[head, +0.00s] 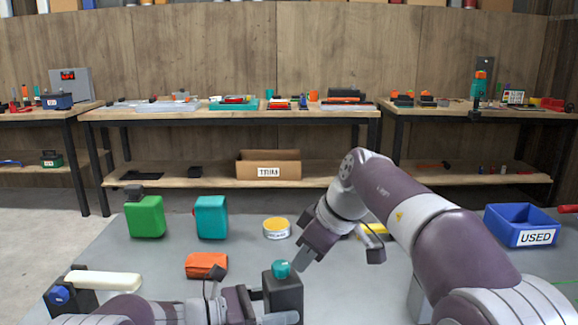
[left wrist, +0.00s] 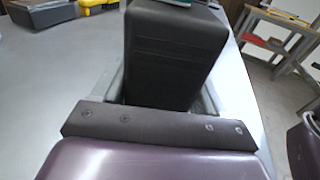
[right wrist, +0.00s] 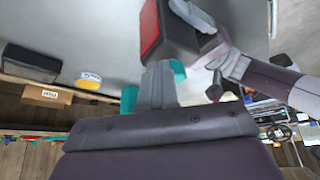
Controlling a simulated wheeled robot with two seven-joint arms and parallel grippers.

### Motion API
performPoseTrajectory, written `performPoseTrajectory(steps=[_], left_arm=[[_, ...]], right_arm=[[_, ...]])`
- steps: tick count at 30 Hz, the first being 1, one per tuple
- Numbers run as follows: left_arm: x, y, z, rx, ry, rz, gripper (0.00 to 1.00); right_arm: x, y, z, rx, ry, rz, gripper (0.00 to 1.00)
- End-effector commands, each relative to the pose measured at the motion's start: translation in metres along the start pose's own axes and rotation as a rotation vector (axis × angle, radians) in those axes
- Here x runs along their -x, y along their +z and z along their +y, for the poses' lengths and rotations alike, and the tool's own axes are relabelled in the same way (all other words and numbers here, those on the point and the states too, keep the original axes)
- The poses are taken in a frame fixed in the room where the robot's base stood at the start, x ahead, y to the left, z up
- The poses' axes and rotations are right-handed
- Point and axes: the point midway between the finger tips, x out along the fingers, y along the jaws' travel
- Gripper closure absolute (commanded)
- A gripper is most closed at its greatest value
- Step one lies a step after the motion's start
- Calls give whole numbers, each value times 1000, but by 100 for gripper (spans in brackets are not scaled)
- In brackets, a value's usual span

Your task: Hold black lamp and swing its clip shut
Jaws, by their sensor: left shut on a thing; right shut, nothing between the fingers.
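The black lamp (head: 285,298) stands upright at the front middle of the grey table, with a teal part (head: 281,268) on its top. My left gripper (head: 264,305) is shut on the lamp's body. In the left wrist view the lamp (left wrist: 170,55) sits between the two fingers. The right wrist view shows its red face (right wrist: 150,30). My right gripper (head: 304,258) is shut and empty, its tip close to the teal part on the right. Teal shows behind its fingers (right wrist: 157,85) in the right wrist view; I cannot tell if they touch it or how far the clip is swung.
On the table are a green container (head: 146,217), a teal container (head: 211,218), a yellow-topped tin (head: 277,228) and an orange item (head: 206,265). A blue bin (head: 520,226) marked USED stands right. A pale bar (head: 103,281) lies at left. Workbenches line the back wall.

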Motion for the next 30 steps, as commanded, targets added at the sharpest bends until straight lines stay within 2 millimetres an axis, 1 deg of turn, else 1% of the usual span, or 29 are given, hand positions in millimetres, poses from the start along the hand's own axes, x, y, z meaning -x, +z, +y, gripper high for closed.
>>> performPoseTrajectory(steps=[4, 23, 30], left_arm=[[0, 0, 0, 1, 0, 1, 56], [0, 0, 0, 0, -1, 1, 56], [0, 0, 0, 0, -1, 1, 56]], right_arm=[[-4, 2, 0, 1, 0, 0, 100], [-5, 0, -2, 1, 0, 1, 100], [-4, 2, -6, 1, -1, 1, 100]])
